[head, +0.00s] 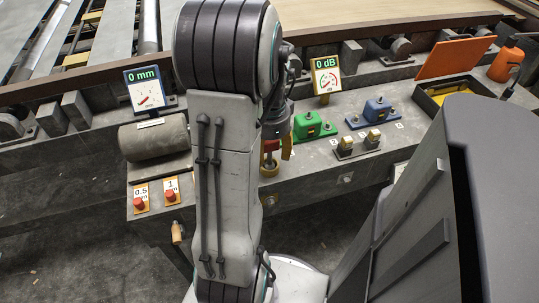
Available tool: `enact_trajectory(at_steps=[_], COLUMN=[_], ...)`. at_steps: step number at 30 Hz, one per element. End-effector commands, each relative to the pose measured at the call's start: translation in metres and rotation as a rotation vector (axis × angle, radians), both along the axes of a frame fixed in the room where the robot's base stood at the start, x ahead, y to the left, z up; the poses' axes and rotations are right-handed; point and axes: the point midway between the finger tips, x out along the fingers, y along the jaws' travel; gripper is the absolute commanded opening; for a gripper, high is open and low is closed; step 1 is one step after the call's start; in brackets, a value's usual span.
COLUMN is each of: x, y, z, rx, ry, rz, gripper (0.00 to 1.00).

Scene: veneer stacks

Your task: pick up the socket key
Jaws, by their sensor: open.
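My gripper (278,152) is partly hidden behind my own arm, over the front part of the grey bench (318,172). I cannot identify the socket key with certainty. A wooden-handled item (178,232) hangs at the bench's front edge, left of my arm, and is too small to name.
Green (311,127) and blue (377,109) blocks stand on the bench right of my gripper, with small brass-topped fittings (345,145) in front. A "0 dB" gauge (326,76) stands behind. Red buttons (140,203) sit at left. An orange lid (453,58) stands open at right.

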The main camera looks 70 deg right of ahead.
Motion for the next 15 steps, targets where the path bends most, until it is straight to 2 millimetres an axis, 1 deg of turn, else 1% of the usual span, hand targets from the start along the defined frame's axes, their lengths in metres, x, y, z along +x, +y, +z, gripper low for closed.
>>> enact_trajectory(at_steps=[1,4,12,13,15], x=[-0.0001,-0.0001,0.0000,0.0000,0.0001], y=[0.0004,0.0004,0.0003,0.0003,0.0002], z=[-0.0059,-0.0108,-0.0117,-0.0117,-0.0116], rx=[0.002,0.001,0.000,0.000,0.000], ry=[0.000,0.000,0.000,0.000,0.000], rz=[0.000,0.000,0.001,0.001,0.001], gripper=[0.52,0.52,0.52,0.54,0.48])
